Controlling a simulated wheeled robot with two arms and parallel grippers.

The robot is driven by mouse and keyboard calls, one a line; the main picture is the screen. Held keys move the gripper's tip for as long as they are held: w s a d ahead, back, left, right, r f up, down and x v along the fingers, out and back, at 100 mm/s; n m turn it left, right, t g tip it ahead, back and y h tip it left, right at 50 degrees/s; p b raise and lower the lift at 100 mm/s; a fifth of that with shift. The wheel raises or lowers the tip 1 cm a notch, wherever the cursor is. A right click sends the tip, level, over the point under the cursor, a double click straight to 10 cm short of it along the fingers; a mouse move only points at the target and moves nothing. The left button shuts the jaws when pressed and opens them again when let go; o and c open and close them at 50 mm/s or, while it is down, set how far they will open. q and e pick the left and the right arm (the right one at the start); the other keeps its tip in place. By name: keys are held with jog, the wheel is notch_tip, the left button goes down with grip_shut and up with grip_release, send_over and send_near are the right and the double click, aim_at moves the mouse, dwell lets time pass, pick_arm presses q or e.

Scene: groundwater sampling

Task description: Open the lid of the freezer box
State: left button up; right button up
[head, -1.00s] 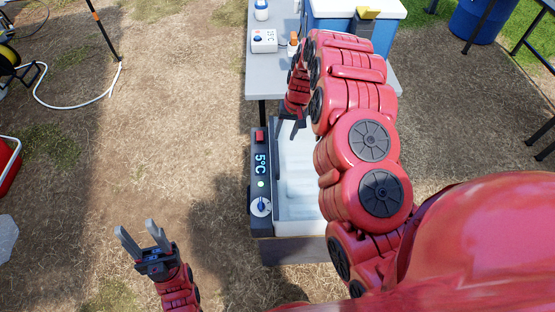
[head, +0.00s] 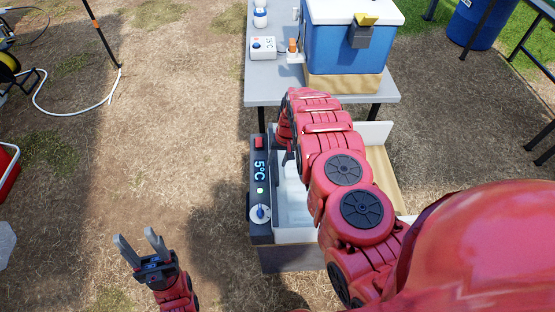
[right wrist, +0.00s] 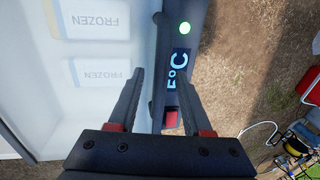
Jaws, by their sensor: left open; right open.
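The freezer box (head: 295,235) stands low beyond my arms, with a dark control panel (head: 260,190) reading 5°C along its left side. Its pale top area shows hazy packs marked FROZEN (right wrist: 95,20) in the right wrist view. A dark bar (right wrist: 158,105) runs along the edge beside the panel. My right gripper (head: 288,158) is open over this edge; in the right wrist view its fingers (right wrist: 161,76) lie either side of the bar, and contact cannot be told. My right arm hides much of the box. My left gripper (head: 140,244) is open and empty over bare ground.
A grey table (head: 270,85) behind the box carries a blue cooler (head: 335,55) and a small white meter (head: 263,47). A white upright panel (head: 378,133) and wooden surface (head: 385,178) show right of my arm. The ground at left is mostly clear.

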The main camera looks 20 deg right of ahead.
jog(key=shift+c, duration=0.2)
grip_shut()
jog(key=shift+w, duration=0.1)
dwell(1.0)
